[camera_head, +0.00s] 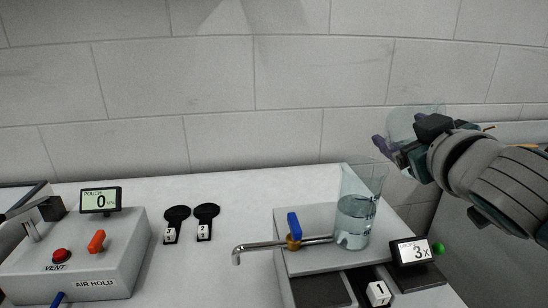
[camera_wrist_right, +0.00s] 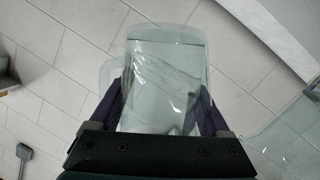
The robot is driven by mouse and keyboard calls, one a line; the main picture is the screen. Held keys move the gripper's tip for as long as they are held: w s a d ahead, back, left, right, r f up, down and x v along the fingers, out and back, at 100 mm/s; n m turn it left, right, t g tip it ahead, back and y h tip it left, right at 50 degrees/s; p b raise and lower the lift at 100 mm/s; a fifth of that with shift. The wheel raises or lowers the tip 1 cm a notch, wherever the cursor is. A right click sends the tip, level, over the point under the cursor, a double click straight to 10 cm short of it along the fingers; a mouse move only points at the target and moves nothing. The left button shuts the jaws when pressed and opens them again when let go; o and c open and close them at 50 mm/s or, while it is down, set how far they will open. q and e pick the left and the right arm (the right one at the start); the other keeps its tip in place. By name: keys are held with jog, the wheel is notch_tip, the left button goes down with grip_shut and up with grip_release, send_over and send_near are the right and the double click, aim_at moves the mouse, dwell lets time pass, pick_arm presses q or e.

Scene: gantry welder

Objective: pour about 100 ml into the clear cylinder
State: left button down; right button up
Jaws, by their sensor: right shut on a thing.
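The clear cylinder (camera_head: 357,210) stands upright on a pale raised block at the right of the bench, with pale blue liquid in its lower part. My right gripper (camera_head: 398,142) is above and to the right of it. It is shut on a clear jug (camera_head: 412,118), partly hidden behind the gripper in the head view. In the right wrist view the jug (camera_wrist_right: 165,75) sits between the purple fingers, with liquid inside. A clear rim (camera_wrist_right: 285,135), probably the cylinder's, shows at lower right there. I cannot tell whether liquid is flowing. My left gripper is not in view.
A tap (camera_head: 293,228) with a blue handle is beside the cylinder. A small display (camera_head: 411,251) reading 3x stands in front. A control box (camera_head: 85,255) and two black numbered tags (camera_head: 204,220) are at left. The bench middle is clear; a wall is behind.

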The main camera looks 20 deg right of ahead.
jog(key=shift+d+f, duration=0.2)
jog(key=shift+f, duration=0.3)
jog(key=shift+w+d+f+m+g+y+p, duration=0.15)
jog(key=shift+d+f+m+g+y+p, duration=0.45)
jog(key=shift+d+f+m+p, duration=0.55)
jog(key=shift+w+d+f+m+g+y+p, duration=0.1)
jog(key=shift+d+f+m+g+y+p, duration=0.55)
jog(key=shift+p, duration=0.8)
jog(key=shift+a+m+t, duration=0.15)
jog(key=shift+m+t, duration=0.1)
jog(key=shift+m, duration=0.05)
